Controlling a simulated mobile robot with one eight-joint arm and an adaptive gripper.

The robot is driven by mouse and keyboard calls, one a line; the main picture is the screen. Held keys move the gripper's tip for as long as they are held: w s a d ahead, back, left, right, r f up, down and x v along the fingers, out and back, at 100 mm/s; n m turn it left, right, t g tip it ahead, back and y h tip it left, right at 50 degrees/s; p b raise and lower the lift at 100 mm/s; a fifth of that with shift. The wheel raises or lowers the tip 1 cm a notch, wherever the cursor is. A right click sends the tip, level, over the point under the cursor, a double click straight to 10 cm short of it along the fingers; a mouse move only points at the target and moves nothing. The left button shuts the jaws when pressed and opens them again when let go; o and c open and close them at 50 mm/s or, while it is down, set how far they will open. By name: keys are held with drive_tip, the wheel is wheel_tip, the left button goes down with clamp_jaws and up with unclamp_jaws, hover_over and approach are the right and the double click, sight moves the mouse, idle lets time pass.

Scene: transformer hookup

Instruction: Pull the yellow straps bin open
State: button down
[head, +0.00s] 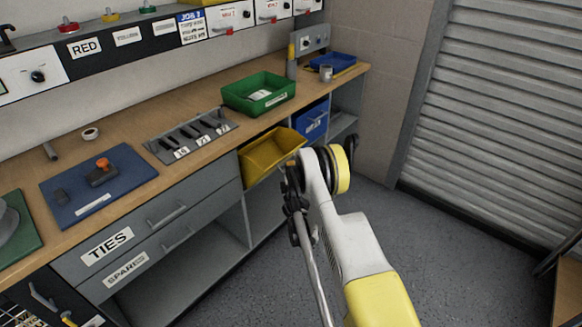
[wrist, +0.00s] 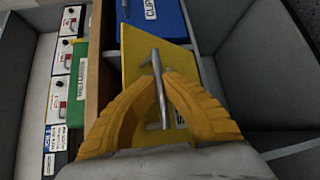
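The yellow straps bin (head: 262,160) sits below the worktop, tilted outward with its top open and its front standing out past the bench edge. In the wrist view its yellow front (wrist: 139,45) faces me, with a grey metal bar handle (wrist: 158,88) on it. Its label is mostly hidden behind a finger. My gripper (wrist: 158,73) has both yellow fingers closed in around the handle, one on each side. In the head view my arm's end is beside the bin's right front, and my wrist hides the fingers.
A blue bin (head: 311,122) sits in the neighbouring bay. A green tray (head: 258,92) stands on the worktop above. Drawers marked TIES (head: 107,244) and SPARES are shut at the left. The floor (head: 300,270) in front is clear; a roller shutter (head: 500,120) stands at the right.

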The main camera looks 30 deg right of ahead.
drive_tip(key=c, duration=1.5)
unclamp_jaws()
drive_tip(key=shift+w+f, duration=0.15)
drive_tip(key=shift+r, duration=0.2)
wheel_tip(320, 180, up, 10)
drive_tip(key=shift+f, duration=0.1)
